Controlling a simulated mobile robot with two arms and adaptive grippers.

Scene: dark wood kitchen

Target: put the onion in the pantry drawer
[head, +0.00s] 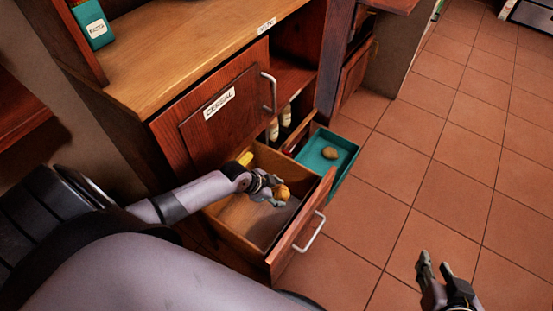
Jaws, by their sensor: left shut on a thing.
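The onion (282,192) is round and golden-brown. My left gripper (274,190) is shut on it and holds it over the open wooden drawer (238,217), near the drawer's front panel. The drawer is pulled out below a cabinet door labelled CEREAL. A yellow item (245,158) lies at the back of the drawer. The rest of the drawer floor that shows is bare. My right gripper (436,272) is empty and open, at the lower right over the tiled floor.
A teal-lined drawer or tray (338,172) with a brown, potato-like item (330,152) sticks out just behind the wooden drawer. Bottles (286,115) stand in the open cabinet. The cereal door (222,110) hangs above the drawer. The tiled floor at right is clear.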

